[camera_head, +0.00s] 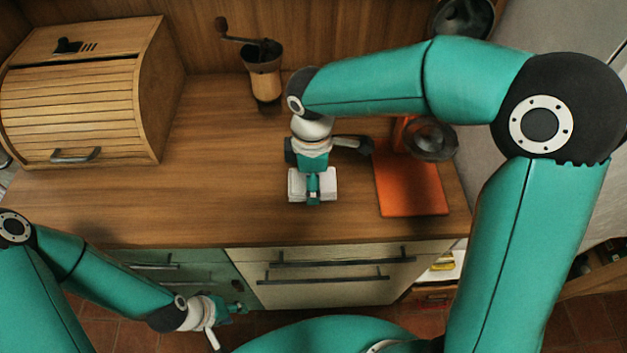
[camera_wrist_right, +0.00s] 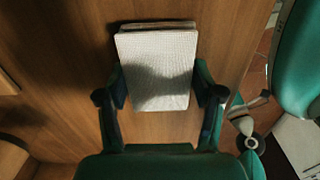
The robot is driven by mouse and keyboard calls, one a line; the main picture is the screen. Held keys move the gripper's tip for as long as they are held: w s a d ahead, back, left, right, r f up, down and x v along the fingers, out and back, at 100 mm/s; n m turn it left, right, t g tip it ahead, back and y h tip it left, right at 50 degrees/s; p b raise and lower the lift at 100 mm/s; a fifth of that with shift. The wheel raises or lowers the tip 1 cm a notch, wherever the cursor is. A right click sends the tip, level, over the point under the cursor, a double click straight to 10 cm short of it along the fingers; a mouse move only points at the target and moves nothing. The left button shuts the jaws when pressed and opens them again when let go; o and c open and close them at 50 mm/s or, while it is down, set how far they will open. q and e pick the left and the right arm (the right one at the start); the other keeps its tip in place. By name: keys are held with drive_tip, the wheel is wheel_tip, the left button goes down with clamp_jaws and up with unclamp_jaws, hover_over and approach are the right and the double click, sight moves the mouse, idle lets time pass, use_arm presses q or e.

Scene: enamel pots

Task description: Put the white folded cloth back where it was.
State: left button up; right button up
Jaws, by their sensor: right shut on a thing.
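The white folded cloth (camera_wrist_right: 157,75) lies between the two fingers of my right gripper (camera_wrist_right: 160,95) in the right wrist view. In the head view the white cloth (camera_head: 298,186) shows on either side of my right gripper (camera_head: 313,198), over the middle of the wooden counter. The right gripper is shut on the cloth. Whether the cloth touches the counter is hard to tell. A brownish edge shows along the cloth's far side in the wrist view. My left gripper (camera_head: 232,306) is low in front of the drawers, with nothing seen in it; its finger opening is unclear.
A wooden roll-top bread box (camera_head: 70,110) stands at the left and a coffee grinder (camera_head: 262,72) at the back. An orange board (camera_head: 410,190) lies right of the cloth, with a dark round object (camera_head: 432,140) behind. The counter (camera_head: 200,190) left of the cloth is clear.

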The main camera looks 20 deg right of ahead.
drive_tip(key=shift+f, duration=0.5)
drive_tip(key=shift+f, duration=0.1)
drive_tip(key=o, duration=1.1)
wheel_tip(320, 180, up, 12)
drive_tip(key=shift+p, duration=0.4)
